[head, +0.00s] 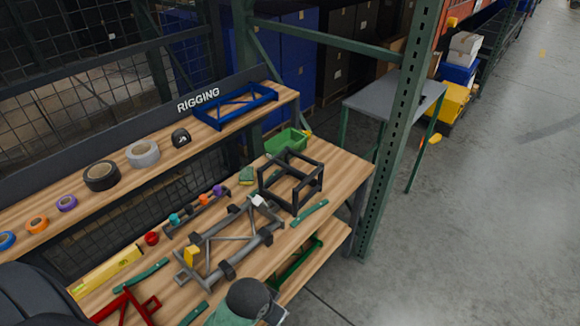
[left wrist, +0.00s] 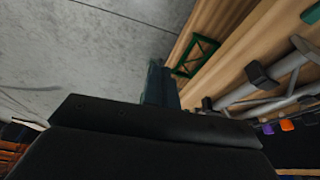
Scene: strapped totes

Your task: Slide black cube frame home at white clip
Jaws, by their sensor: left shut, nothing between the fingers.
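The black cube frame (head: 319,185) stands upright on the wooden bench in the head view, toward its right end. The white clip (head: 259,201) sits just left of the cube's lower left corner, at the end of a grey tube frame (head: 240,240). I cannot tell whether cube and clip touch. My left gripper shows as a black shape across the lower left wrist view (left wrist: 160,120); it is shut, with nothing held, and its fingertips are not clear. It looks along the bench's edge and the grey tubes, away from the cube.
A green rack post (head: 395,130) rises beyond the bench's right end. A shelf with tape rolls (head: 102,176) and a blue frame (head: 235,105) runs behind.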

